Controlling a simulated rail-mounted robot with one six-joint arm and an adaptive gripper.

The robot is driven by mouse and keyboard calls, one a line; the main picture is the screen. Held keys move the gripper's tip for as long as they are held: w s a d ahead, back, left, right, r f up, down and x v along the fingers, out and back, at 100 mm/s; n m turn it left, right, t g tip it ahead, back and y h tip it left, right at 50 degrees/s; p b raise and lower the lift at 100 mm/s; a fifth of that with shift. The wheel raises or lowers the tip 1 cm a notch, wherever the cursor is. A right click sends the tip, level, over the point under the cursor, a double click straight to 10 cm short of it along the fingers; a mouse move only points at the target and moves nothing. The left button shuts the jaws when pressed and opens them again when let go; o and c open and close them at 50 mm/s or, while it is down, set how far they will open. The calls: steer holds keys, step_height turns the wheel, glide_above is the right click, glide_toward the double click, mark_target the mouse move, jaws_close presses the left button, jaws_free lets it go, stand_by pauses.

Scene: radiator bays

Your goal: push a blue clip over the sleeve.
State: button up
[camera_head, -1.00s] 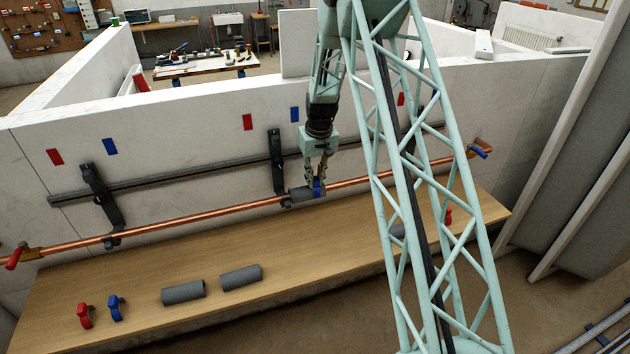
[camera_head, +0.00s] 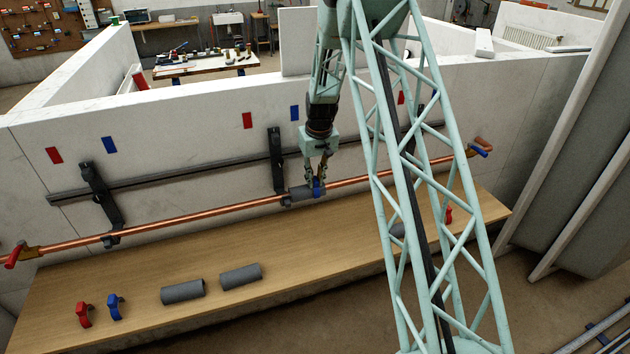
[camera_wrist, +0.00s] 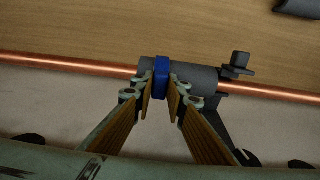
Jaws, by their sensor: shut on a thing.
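A grey sleeve (camera_head: 299,193) sits around the copper pipe beside the middle bracket; it also shows in the wrist view (camera_wrist: 196,73). A blue clip (camera_wrist: 161,76) lies across the sleeve, and it also shows in the head view (camera_head: 317,187). My gripper (camera_wrist: 160,91) is shut on the blue clip from above, with one finger on each side. How far the clip reaches around the sleeve's underside is hidden. A second blue clip (camera_head: 115,307) stands on the bench at the left beside a red clip (camera_head: 83,314).
The copper pipe (camera_head: 190,215) runs along the wall above the wooden bench (camera_head: 150,270). Two loose grey sleeves (camera_head: 183,292) (camera_head: 241,277) lie on the bench. A dark bracket (camera_head: 277,165) stands just left of my gripper. The bench's middle is clear.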

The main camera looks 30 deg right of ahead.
steer(key=shift+f, duration=0.1)
steer(key=o, duration=0.9)
steer(key=r, duration=0.4)
steer(key=s+r, duration=0.1)
steer(key=r, duration=0.3)
steer(key=s+r, duration=0.1)
steer(key=r, duration=0.3)
steer(key=shift+a, duration=0.15)
stand_by(0.5)
